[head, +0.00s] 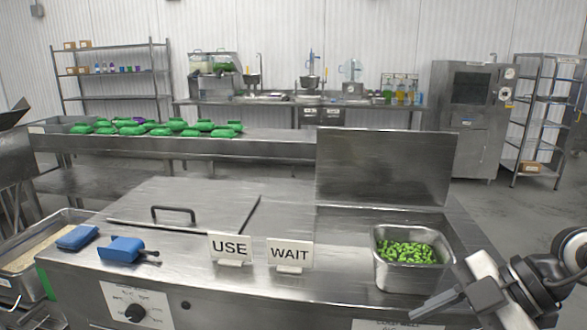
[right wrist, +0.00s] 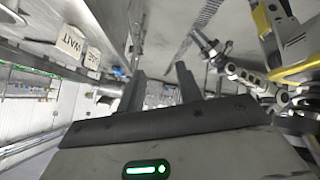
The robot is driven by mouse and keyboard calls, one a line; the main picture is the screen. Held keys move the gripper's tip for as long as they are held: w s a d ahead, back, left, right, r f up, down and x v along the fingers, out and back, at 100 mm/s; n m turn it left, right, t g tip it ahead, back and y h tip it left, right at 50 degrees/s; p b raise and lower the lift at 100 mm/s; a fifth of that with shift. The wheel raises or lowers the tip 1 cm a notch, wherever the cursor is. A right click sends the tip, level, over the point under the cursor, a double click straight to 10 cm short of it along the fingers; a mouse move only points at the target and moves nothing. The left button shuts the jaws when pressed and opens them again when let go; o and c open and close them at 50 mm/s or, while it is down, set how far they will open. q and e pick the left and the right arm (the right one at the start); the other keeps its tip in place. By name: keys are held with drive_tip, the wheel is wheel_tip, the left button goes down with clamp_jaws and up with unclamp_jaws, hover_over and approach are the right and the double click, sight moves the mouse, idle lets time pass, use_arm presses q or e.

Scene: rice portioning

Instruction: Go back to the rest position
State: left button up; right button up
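My right gripper (head: 432,304) comes in at the lower right of the head view, in front of the steel pan of green pieces (head: 412,272). In the right wrist view its two dark fingers (right wrist: 161,85) stand apart with nothing between them. It is open and empty. My left gripper is not in view. The steel counter (head: 300,225) in front of me carries a USE sign (head: 231,247) and a WAIT sign (head: 290,254). Both signs also show tilted at the upper left of the right wrist view.
A raised lid (head: 385,165) stands at the back right. A table (head: 270,146) with green bags is behind. The counter's middle is mostly clear.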

drive_tip(key=w+a+m+t+y, duration=0.2)
drive_tip(key=a+m+t+y, duration=0.1)
drive_tip(key=a+t+y, duration=0.5)
drive_tip(key=w+d+f+m+t+h, duration=0.2)
drive_tip(key=d+f+m+t+h, duration=0.3)
drive_tip(key=f+m+h, duration=0.4)
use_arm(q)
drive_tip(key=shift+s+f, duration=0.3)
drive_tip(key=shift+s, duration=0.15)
use_arm(e)
drive_tip(key=s+a+f+m+g+h, duration=0.2)
drive_tip(key=s+f, duration=0.3)
drive_tip(key=f, duration=0.4)
drive_tip(key=s+a+f+m+g+h, duration=0.1)
drive_tip(key=s+f+m+g+h, duration=0.2)
drive_tip(key=s+f, duration=0.3)
wheel_tip(320, 180, down, 5)
drive_tip(key=shift+s+a+r+g, duration=0.2)
drive_tip(key=shift+s+a+g, duration=0.1)
drive_tip(key=shift+a, duration=0.05)
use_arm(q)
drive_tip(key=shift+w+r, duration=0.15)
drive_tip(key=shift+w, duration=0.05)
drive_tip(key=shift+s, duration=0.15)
